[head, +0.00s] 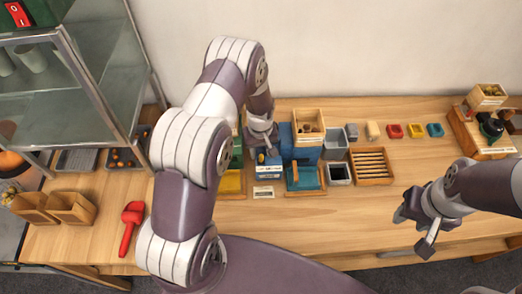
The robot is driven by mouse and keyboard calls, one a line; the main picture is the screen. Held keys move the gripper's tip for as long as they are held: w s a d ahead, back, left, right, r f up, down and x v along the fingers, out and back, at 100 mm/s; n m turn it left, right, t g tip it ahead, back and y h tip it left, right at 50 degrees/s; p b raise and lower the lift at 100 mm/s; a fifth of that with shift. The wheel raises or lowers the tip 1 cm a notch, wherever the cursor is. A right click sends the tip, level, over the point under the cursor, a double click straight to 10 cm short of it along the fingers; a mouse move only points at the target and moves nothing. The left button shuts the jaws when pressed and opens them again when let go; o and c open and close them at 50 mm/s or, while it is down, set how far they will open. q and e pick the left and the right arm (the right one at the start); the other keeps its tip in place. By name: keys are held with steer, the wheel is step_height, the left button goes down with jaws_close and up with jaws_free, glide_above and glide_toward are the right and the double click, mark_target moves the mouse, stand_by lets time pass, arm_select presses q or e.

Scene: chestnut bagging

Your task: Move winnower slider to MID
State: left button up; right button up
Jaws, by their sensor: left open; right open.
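The winnower appears to be the blue machine (303,155) at the back middle of the table, with a wooden hopper (309,122) on top and a blue tray (304,180) in front. A small blue-and-white labelled part (268,172) sits at its left; I cannot make out the slider or its setting. My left gripper (264,151) is open, pointing down just above this labelled part; whether it touches is unclear. My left arm hides part of the area to the left. My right gripper (414,227) is open and empty over the table's front right.
A glass cabinet (100,95) stands at the left. A red scoop (131,226) and wooden bins (72,207) lie in front of it. A slatted wooden rack (371,166), grey bins (339,173) and small coloured cups (415,130) stand right of the machine. The front middle is clear.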

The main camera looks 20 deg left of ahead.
mark_target(267, 161)
arm_select(q)
step_height(267, 161, down, 2)
steer(key=shift+f, duration=0.1)
steer(key=shift+d+f, duration=0.15)
steer(key=shift+f, duration=0.15)
jaws_close()
steer(key=shift+w+d+f+b, duration=0.25)
steer(key=shift+w+d+b, duration=0.2)
steer(key=shift+d+b, duration=0.25)
steer(key=shift+w+d+r, duration=0.1)
steer(key=shift+d+r, duration=0.05)
steer(key=shift+d, duration=0.2)
steer(key=shift+r, duration=0.1)
jaws_free()
